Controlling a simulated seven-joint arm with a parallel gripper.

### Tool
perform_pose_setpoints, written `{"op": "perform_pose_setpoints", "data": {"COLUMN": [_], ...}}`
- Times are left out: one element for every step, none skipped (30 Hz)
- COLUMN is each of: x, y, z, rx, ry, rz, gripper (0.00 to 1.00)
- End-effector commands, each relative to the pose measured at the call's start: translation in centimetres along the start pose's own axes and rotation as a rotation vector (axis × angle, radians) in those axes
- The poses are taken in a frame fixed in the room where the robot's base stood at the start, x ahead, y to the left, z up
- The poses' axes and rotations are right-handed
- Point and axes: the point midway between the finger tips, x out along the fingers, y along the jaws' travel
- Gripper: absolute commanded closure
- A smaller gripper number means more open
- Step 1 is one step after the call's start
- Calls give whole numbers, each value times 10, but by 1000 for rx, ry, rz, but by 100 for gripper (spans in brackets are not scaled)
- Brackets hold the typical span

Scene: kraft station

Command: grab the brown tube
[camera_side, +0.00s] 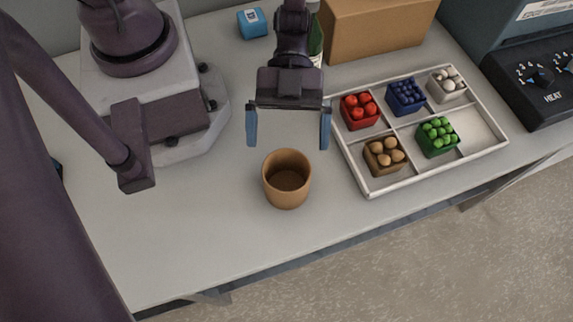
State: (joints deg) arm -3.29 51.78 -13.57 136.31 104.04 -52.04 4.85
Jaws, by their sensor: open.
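The brown tube (287,196) stands upright on the grey table, its open round mouth facing up and its inside looking empty. My gripper (288,143) is open and empty, with its two blue fingers spread wide and pointing down. In the picture the fingers are just above the tube's rim, one to its upper left and one to its upper right. The fingers look apart from the tube. How high the gripper is above the table is hard to tell.
A white divided tray (407,171) to the right holds several small boxes of coloured balls. Behind stand a cardboard box (375,30), a small blue box (252,23) and a partly hidden green bottle (316,42). A dark heater unit (530,75) is at far right. Table left of the tube is clear.

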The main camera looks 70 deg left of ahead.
Motion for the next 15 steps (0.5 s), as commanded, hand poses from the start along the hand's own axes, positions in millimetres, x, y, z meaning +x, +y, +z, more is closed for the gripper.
{"op": "perform_pose_setpoints", "data": {"x": [1,2,2,3,5,9,15,20,27,32,37,42,46,49,52], "y": [0,0,0,0,0,1,1,1,1,1,1,1,1,0,0], "z": [2,3,5,7,10,11,10,10,10,10,10,10,10,10,10], "rx": [-1,-1,0,0,-1,-1,0,-1,0,-1,-2,0,0,0,1], "ry": [0,0,0,-1,0,1,3,3,2,3,2,1,1,1,1], "rz": [1,1,0,1,1,3,3,4,5,5,4,4,3,3,1], "gripper": [0,0,0,0,0,0,0,0,0,0,0,0,0,0,0]}}
